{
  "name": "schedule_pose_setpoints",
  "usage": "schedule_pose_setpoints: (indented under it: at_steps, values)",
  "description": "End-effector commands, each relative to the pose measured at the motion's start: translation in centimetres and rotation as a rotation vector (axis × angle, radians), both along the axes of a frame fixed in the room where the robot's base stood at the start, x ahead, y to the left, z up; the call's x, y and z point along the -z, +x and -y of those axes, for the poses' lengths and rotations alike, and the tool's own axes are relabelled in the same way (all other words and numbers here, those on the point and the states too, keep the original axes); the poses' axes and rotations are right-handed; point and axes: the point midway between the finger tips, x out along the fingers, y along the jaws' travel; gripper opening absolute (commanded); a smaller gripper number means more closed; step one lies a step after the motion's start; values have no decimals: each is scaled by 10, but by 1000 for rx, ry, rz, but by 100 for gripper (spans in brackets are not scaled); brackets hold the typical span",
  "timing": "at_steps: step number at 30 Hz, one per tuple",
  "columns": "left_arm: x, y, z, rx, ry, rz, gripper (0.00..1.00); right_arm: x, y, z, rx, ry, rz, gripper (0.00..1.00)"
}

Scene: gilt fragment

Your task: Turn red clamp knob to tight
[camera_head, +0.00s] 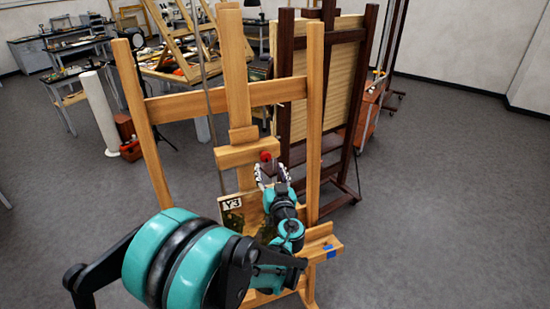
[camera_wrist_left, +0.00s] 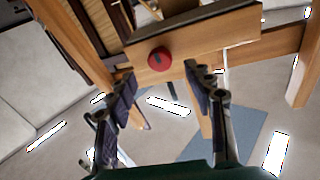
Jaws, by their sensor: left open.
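The red clamp knob (camera_head: 265,156) sits on the front of the light wooden clamp block (camera_head: 236,155) on the easel's mast. In the left wrist view the red knob (camera_wrist_left: 159,60) is round and lies ahead of the fingers, between their lines. My left gripper (camera_head: 267,172) is open just below the knob, with no contact visible. In the left wrist view the left gripper's fingers (camera_wrist_left: 166,82) are spread apart and empty. My right gripper is not in view.
A panel marked Y3 (camera_head: 231,214) stands on the easel below the clamp, partly behind my arm. A dark easel (camera_head: 285,90) with a board stands close behind at the right. A white cylinder (camera_head: 99,112) stands at the left. The grey floor at the right is clear.

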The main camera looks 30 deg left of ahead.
Motion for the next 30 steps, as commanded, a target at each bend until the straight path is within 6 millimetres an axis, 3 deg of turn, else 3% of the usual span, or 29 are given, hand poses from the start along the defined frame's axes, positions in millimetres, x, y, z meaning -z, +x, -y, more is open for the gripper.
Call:
schedule_pose_setpoints:
  at_steps: [9, 19, 20, 25, 30]
  values:
    - [-1, 35, -30, -2, 0, -1, 52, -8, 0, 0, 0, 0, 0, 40]
    - [0, 39, -33, 0, -1, -1, 52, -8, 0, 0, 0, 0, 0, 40]
    - [0, 39, -33, 0, -1, -1, 50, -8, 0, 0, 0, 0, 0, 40]
    - [0, 39, -33, 0, -1, -1, 5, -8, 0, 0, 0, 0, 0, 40]
    - [-1, 39, -33, 0, 0, -3, 3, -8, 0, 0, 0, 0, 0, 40]
